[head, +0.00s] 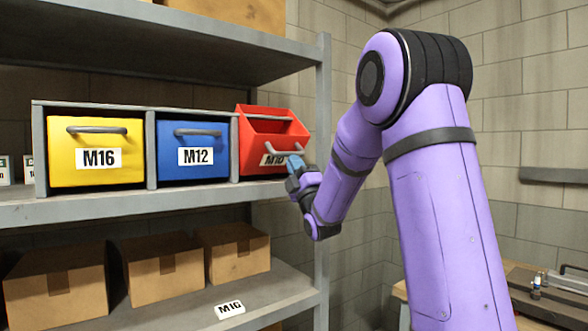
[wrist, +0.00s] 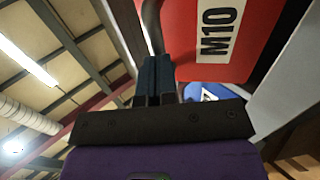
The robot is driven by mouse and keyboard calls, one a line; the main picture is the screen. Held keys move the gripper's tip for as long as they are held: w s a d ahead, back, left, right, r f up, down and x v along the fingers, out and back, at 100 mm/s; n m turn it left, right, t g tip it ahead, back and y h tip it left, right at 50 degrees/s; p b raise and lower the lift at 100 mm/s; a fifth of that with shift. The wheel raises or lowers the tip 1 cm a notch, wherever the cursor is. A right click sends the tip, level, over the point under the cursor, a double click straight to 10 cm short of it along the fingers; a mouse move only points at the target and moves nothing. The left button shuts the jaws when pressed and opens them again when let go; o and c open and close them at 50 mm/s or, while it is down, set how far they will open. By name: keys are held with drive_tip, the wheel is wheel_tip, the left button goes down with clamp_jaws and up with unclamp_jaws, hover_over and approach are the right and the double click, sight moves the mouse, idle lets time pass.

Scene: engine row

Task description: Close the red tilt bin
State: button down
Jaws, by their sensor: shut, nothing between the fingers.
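The red tilt bin (head: 253,152), labelled M10, is at the right end of a row of three bins on the shelf. It is tilted forward and its top stands open. My gripper (head: 294,163) is shut and empty at the right part of the bin's front, by the label. In the wrist view the red front (wrist: 218,40) fills the upper right, and my gripper (wrist: 156,75) is close to it beside the dark handle. I cannot tell whether the fingers touch the bin.
The yellow M16 bin (head: 95,170) and blue M12 bin (head: 193,170) stand shut to the left. A shelf post (head: 323,120) rises just right of the red bin. Cardboard boxes (head: 160,282) sit on the lower shelf. A workbench (head: 520,280) is at the lower right.

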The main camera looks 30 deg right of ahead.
sight(285, 139)
idle(0.4)
drive_tip(key=shift+w+r+g, duration=0.3)
drive_tip(key=shift+r+g, duration=0.3)
drive_tip(key=shift+r, duration=0.05)
drive_tip(key=shift+w+r+g, duration=0.3)
drive_tip(key=shift+r+g, duration=0.3)
drive_tip(key=shift+r, duration=0.1)
drive_tip(key=shift+w+r+g, duration=0.3)
drive_tip(key=shift+r+g, duration=0.3)
drive_tip(key=shift+r, duration=0.05)
drive_tip(key=shift+w+a+r+g, duration=0.1)
drive_tip(key=shift+w+r+g, duration=1.25)
drive_tip(key=shift+g, duration=0.25)
drive_tip(key=shift+w+r, duration=0.4)
drive_tip(key=shift+w, duration=0.15)
drive_tip(key=shift+r, duration=0.2)
